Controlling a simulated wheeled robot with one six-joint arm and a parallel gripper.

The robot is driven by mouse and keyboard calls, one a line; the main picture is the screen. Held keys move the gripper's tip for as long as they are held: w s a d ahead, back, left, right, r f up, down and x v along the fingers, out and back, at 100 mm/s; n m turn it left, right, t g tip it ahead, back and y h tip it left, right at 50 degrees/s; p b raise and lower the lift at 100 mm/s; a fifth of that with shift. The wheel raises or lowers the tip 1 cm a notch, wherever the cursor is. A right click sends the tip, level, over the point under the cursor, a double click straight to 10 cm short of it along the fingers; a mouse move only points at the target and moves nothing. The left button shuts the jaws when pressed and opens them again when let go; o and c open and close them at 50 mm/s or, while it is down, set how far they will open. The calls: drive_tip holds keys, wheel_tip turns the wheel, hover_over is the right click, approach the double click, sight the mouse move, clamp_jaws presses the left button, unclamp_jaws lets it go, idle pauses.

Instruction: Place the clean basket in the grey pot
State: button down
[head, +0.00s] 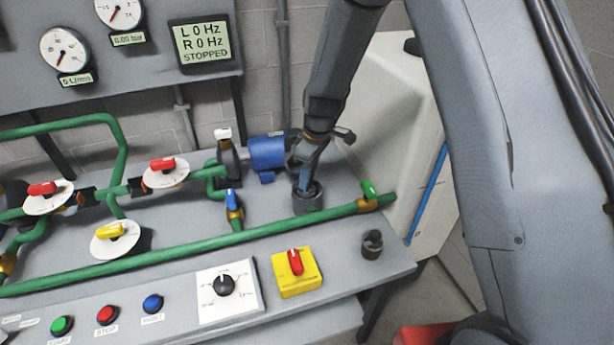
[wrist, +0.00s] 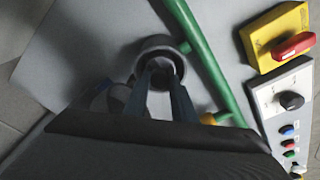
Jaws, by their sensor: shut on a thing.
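The grey pot (head: 307,204) stands upright on the bench, joined to the long green pipe, and it also shows in the wrist view (wrist: 152,42). My gripper (head: 304,184) points down into the pot's open top. In the wrist view my gripper (wrist: 160,72) has its two fingers close together at the pot's mouth, shut on a small dark piece between the tips. I take this piece to be the clean basket; it is mostly hidden by the fingers and the pot's rim. I cannot tell how deep it sits.
A small dark cup-like piece (head: 372,245) stands near the bench's right edge. A yellow switch box (head: 296,273) is in front.

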sight(313, 192)
drive_tip(key=shift+f, duration=0.2)
drive_tip(key=shift+f, duration=0.15)
drive_tip(key=c, duration=1.5)
unclamp_jaws()
wheel_tip(313, 192, up, 12)
drive_tip(key=d+b, duration=0.2)
drive_tip(key=b, duration=0.1)
drive_tip(key=s+d+m, duration=0.4)
drive_tip(key=s+d, duration=0.1)
drive_tip(key=s, duration=0.2)
drive_tip(key=s+d+m+h, duration=0.1)
drive_tip(key=s+d+m, duration=0.3)
drive_tip(key=s, duration=0.4)
drive_tip(key=s+d+f+m, duration=0.1)
drive_tip(key=s+d+m, duration=0.3)
drive_tip(key=s, duration=0.3)
drive_tip(key=shift+s+d+f, duration=0.1)
drive_tip(key=shift+s+d, duration=0.1)
drive_tip(key=shift+d, duration=0.25)
drive_tip(key=shift+s+d, duration=0.2)
drive_tip(key=shift+d, duration=0.25)
